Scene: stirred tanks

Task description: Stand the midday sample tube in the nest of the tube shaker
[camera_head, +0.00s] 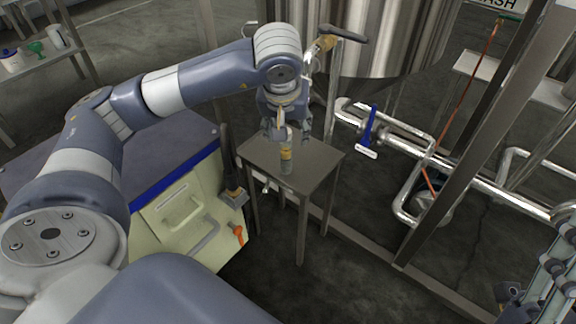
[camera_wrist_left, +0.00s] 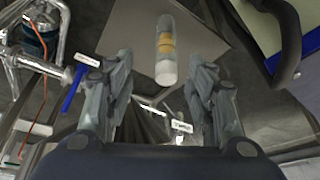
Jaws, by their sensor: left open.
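A clear sample tube with a yellow-orange band (camera_head: 286,154) is upright at the small steel table (camera_head: 318,165). It also shows in the left wrist view (camera_wrist_left: 165,47), just beyond my fingers; I cannot read which sample it is. My left gripper (camera_head: 286,132) is open above the table, its fingers close around the tube's upper part. In the left wrist view my left gripper (camera_wrist_left: 162,72) has its fingers wide apart with nothing clamped. Part of my right gripper (camera_head: 548,272) shows at the lower right edge; its fingertips are unclear. I cannot make out the tube shaker.
A cream cabinet with a blue-edged top (camera_head: 180,205) stands left of the table. A large steel tank (camera_head: 385,35) rises behind. Steel pipes with a blue-handled valve (camera_head: 369,128) and a steel post (camera_head: 455,140) stand to the right. A far shelf (camera_head: 40,66) holds small vessels.

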